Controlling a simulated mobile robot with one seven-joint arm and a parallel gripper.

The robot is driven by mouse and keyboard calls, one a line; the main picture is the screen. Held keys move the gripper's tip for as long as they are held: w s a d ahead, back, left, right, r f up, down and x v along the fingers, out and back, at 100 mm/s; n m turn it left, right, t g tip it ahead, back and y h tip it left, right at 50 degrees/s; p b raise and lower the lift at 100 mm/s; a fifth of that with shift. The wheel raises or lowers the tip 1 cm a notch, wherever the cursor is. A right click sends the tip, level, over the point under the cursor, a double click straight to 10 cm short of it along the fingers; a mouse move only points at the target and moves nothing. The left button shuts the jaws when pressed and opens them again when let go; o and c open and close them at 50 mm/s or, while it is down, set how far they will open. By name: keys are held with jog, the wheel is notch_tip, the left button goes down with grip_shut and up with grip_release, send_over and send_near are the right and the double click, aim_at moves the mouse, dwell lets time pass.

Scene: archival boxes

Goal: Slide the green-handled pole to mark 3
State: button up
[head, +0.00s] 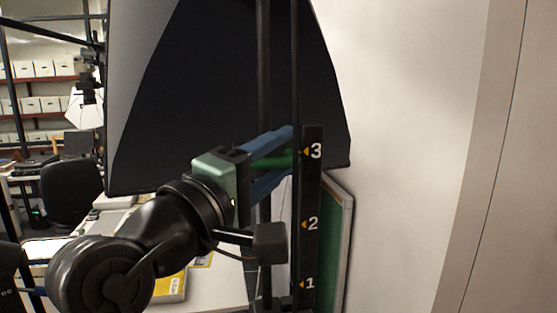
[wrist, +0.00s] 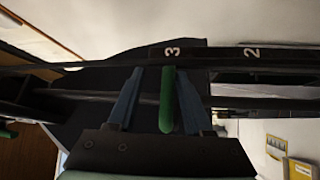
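The green handle (head: 273,161) of the pole sits level with, or very slightly below, mark 3 (head: 314,151) on the black scale strip (head: 311,190). Marks 2 and 1 are lower on the strip. My gripper (head: 288,152) reaches in from the left, one blue finger above the handle and one below. In the wrist view, the handle (wrist: 167,100) stands between the fingers of my gripper (wrist: 160,75), closer to the right finger. A gap shows on its left side, so the gripper is open around it. The handle's far end is partly hidden in the head view.
A large black softbox (head: 225,90) hangs behind the arm. A green-faced board (head: 335,240) leans by the wall right of the strip. A desk with a yellow item (head: 172,288), a black chair (head: 72,175) and shelves of white boxes stand at left.

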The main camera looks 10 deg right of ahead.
jog(key=shift+f, duration=0.15)
jog(key=shift+s+a+f, duration=0.15)
jog(key=shift+a+f, duration=0.05)
jog(key=b+v, duration=0.6)
jog(key=v, duration=0.6)
jog(key=shift+s+b, duration=0.25)
jog(key=shift+b, duration=0.15)
